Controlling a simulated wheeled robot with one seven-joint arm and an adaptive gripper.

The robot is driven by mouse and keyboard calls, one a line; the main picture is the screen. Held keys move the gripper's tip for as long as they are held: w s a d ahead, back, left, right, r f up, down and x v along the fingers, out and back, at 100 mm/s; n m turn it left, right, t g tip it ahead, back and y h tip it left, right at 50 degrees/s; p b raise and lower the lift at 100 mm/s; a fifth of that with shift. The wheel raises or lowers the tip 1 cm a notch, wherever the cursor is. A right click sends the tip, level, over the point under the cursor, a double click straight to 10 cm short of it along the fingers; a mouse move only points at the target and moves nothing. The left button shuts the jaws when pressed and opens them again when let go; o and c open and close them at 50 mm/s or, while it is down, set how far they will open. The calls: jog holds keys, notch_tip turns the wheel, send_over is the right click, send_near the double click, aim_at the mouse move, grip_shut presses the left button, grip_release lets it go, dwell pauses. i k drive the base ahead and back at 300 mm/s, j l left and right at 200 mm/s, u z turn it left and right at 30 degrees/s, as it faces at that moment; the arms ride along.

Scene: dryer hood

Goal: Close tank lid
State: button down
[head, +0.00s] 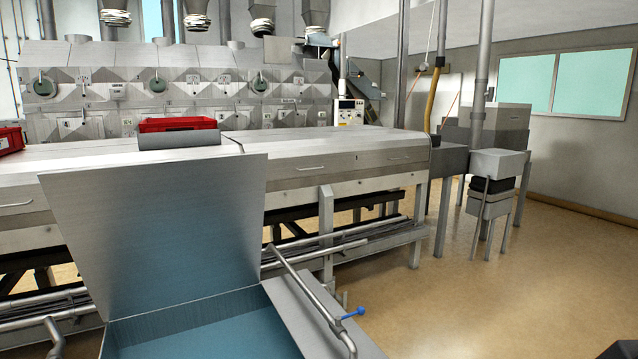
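The tank lid (165,235) is a large flat grey metal panel. It stands open, raised nearly upright at the back of the tank and tilted slightly. The tank (315,315) is below it at the bottom of the view. Its open top shows blue inside, and its front is cut off by the picture's lower edge. A metal pipe runs along the tank's right side with a blue valve handle (352,313). My gripper is not in view, so I cannot see where it is relative to the lid.
A long metal dryer hood (350,145) stands behind the lid. A red crate (178,125) sits on it, and another red crate (10,138) is at the far left. Small metal boxes on legs (497,165) stand at right.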

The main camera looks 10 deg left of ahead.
aim_at(141, 238)
jog(key=i+l+z, duration=0.5)
jog(key=i+z, duration=0.2)
jog(key=i+l+z, duration=0.15)
jog(key=i+z, duration=0.2)
jog(key=i+l+z, duration=0.1)
jog(key=i, duration=0.9)
jog(key=i+j+u, duration=0.2)
jog(key=i+u, duration=0.65)
jog(key=i+l+u, duration=0.15)
jog(key=i+u, duration=0.25)
jog(key=i, duration=0.15)
jog(key=i+l+u, duration=0.25)
jog(key=i+u, duration=0.85)
jog(key=u, duration=0.2)
jog(key=i+l+u, duration=0.2)
jog(key=i+u, duration=0.25)
jog(key=i+l+u, duration=0.2)
jog(key=u, duration=0.25)
jog(key=i+l+u, duration=0.2)
jog(key=i+l, duration=0.05)
jog(key=l, duration=0.05)
